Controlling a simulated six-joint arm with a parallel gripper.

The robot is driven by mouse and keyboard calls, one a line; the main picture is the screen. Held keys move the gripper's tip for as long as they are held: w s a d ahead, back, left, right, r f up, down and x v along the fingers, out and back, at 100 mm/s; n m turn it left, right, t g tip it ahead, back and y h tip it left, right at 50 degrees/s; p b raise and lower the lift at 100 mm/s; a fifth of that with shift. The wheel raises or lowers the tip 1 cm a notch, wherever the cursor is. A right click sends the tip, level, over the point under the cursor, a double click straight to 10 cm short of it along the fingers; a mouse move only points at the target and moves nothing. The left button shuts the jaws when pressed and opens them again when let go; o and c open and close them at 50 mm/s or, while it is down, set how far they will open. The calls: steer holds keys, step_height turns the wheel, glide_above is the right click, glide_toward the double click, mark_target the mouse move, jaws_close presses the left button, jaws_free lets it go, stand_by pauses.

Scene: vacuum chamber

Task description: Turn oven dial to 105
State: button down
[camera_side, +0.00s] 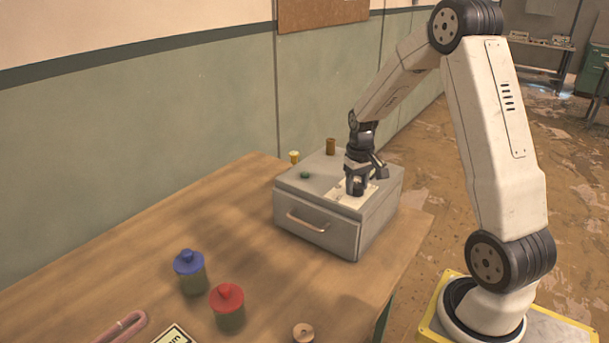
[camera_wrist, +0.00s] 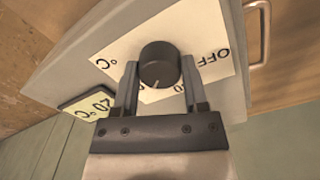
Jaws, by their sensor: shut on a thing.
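The oven (camera_side: 316,234) is a grey box with a front drawer handle, standing on the wooden table. A light dial plate (camera_side: 341,192) lies on its top. In the wrist view the dial (camera_wrist: 158,62) is a dark round knob with a pale pointer line on its lower edge. The plate (camera_wrist: 112,52) around it shows "OFF" at the right, a "°C" mark at the left and partly hidden numbers. My gripper (camera_wrist: 158,78) is shut on the dial, one finger on each side. In the side view my gripper (camera_side: 356,190) points down onto the oven's top and hides the dial.
A small display (camera_wrist: 90,105) reading "20 °C" shows in the wrist view, partly cut by my gripper. A green button (camera_side: 305,175) and two small posts stand on or behind the oven top. Blue-lidded (camera_side: 189,270) and red-lidded (camera_side: 227,305) jars stand nearer on the table.

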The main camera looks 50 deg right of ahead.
mark_target(357, 185)
steer(key=shift+m, duration=0.6)
steer(key=shift+c, duration=0.5)
jaws_free()
steer(key=shift+r, duration=0.1)
steer(key=shift+r, duration=3.85)
